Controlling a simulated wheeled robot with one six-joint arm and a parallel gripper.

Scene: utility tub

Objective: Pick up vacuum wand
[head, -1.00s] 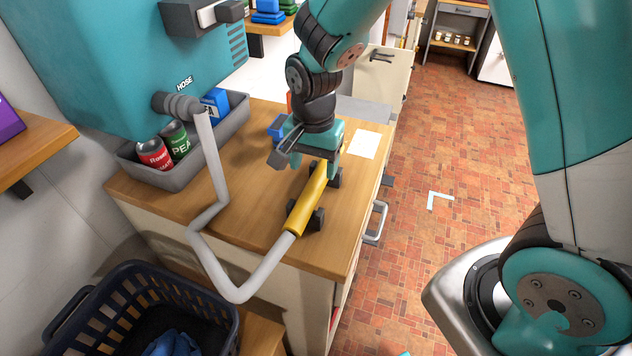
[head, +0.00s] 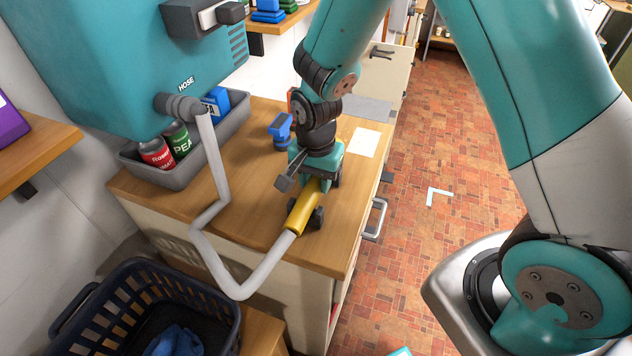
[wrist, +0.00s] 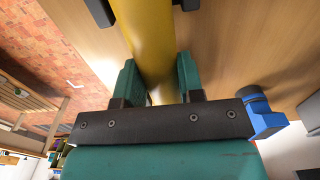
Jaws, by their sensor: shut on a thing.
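The vacuum wand (head: 303,213) is a yellow tube lying along the wooden counter on black cradle supports, with a grey hose (head: 265,270) joined to its near end. The hose loops over the counter's edge and back up to the teal HOSE unit (head: 110,65). My gripper (head: 318,180) is lowered over the wand's far part and shut on it. In the wrist view the yellow wand (wrist: 150,45) runs between my two teal fingers (wrist: 157,80). The wand's far end is hidden under my gripper.
A grey tray (head: 180,175) with cans and a blue box stands at the counter's left back. A blue spray-like item (head: 281,128) stands just left of my wrist. A white sheet (head: 363,142) lies to the right. A dark laundry basket (head: 135,325) is below left.

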